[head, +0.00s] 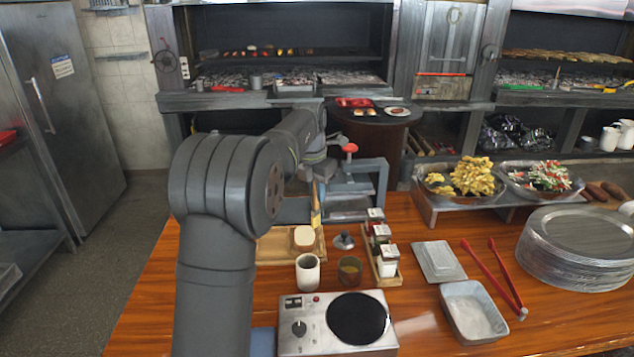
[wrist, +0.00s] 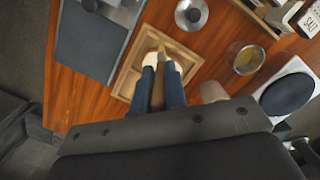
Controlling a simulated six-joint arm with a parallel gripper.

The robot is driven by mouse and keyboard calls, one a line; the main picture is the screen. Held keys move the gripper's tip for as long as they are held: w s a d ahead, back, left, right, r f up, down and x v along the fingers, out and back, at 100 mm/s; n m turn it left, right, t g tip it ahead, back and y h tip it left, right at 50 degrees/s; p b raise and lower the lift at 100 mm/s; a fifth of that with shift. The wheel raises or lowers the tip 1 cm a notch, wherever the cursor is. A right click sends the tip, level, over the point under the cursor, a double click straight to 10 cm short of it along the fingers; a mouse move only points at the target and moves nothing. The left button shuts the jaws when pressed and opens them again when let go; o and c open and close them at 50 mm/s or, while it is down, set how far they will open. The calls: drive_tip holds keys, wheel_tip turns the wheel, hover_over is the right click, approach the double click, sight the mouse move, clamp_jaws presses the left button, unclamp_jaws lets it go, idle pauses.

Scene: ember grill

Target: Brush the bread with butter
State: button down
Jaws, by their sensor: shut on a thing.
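The bread (head: 304,237) is a pale piece on a wooden tray (head: 267,250). In the wrist view the bread (wrist: 150,60) is partly covered by my fingers and the brush. My gripper (wrist: 161,80) is shut on a tan brush (wrist: 158,94), whose tip points down over the bread; I cannot tell whether it touches. The brush (head: 316,208) also shows in the head view, just above the tray. Yellow butter sits in a brown cup (head: 349,270), right of the tray; this cup (wrist: 245,59) also shows in the wrist view.
A white cup (head: 308,272), a metal lid (head: 343,241) and a condiment rack (head: 388,281) stand close by. A hot plate (head: 336,325) is in front. Red tongs (head: 492,277), a square dish (head: 474,312) and stacked plates (head: 578,250) lie to the right. A metal press (head: 352,190) stands behind.

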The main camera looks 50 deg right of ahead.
drive_tip(key=shift+f, duration=0.65)
drive_tip(key=shift+w+a+f, duration=0.1)
drive_tip(key=shift+w+a, duration=0.15)
drive_tip(key=shift+w, duration=0.05)
drive_tip(key=a, duration=0.8)
drive_tip(key=shift+s+d, duration=2)
drive_tip(key=shift+d, duration=0.65)
wheel_tip(320, 180, up, 8)
drive_tip(key=shift+w+a, duration=0.1)
drive_tip(key=shift+a, duration=0.05)
